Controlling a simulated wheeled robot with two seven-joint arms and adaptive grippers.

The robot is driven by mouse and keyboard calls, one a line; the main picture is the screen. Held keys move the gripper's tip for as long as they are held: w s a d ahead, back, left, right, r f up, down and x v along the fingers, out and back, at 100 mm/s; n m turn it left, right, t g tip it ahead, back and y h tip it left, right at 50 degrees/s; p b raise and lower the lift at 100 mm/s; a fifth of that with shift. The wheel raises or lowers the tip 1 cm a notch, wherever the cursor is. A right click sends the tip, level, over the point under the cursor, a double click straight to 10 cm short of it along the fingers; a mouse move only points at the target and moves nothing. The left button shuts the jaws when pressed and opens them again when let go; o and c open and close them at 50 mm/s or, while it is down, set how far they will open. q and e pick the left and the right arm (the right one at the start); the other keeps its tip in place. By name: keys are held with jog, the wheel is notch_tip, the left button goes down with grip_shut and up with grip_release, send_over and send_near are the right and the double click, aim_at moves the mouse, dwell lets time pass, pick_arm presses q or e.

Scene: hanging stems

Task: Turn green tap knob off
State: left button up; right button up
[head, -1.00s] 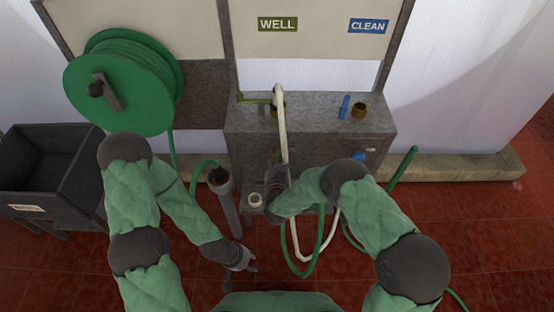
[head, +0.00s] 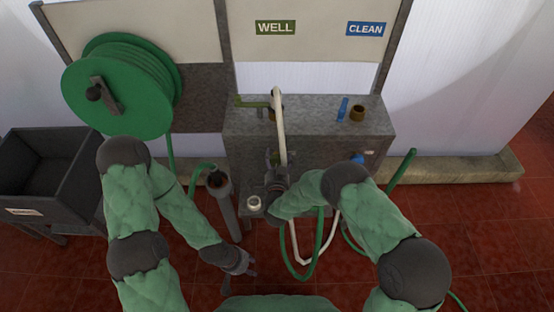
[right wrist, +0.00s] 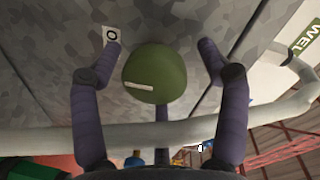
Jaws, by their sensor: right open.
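The green tap knob (right wrist: 155,74) is a round dome with a white bar mark, on a grey metal face in the right wrist view. The mark lies nearly level, tilted slightly. My right gripper (right wrist: 162,52) is open, with one finger on each side of the knob and visible gaps between. In the head view the right gripper (head: 276,157) is at the front of the grey metal cabinet (head: 315,117), and the knob is hidden there or too small to tell. My left gripper (head: 248,270) hangs low, away from the cabinet; its finger opening is unclear.
A white hose (head: 280,125) runs down past the right gripper and crosses below the knob in the wrist view. A green lever (head: 250,102) and a blue lever (head: 343,108) sit on top. A blue knob (head: 358,158) is on the front right. A green hose reel (head: 118,88) is left.

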jog(key=s+r, duration=0.1)
jog(key=s, duration=1.1)
jog(key=shift+w, duration=0.1)
jog(key=s+d+f+n+g+y, duration=0.1)
jog(key=s+d+f+n+g, duration=0.1)
jog(key=d+f+g, duration=0.3)
jog(key=s+d+f+n+g+y, duration=0.1)
jog(key=s+f+g, duration=0.15)
jog(key=f, duration=0.45)
jog(key=s+d+f+n+g, duration=0.1)
jog(key=s+g, duration=0.2)
jog(key=s, duration=0.3)
jog(key=s+d+f+n+g+y, duration=0.1)
jog(key=s+f+g, duration=0.1)
jog(key=s, duration=0.4)
jog(key=s+d+f+n+g+y, duration=0.1)
jog(key=s+g, duration=0.3)
jog(key=s, duration=0.1)
jog(key=shift+s+d+f+n+p, duration=0.3)
jog(key=shift+s+n+p, duration=0.05)
jog(key=shift+s+n, duration=0.05)
jog(key=shift+w, duration=0.1)
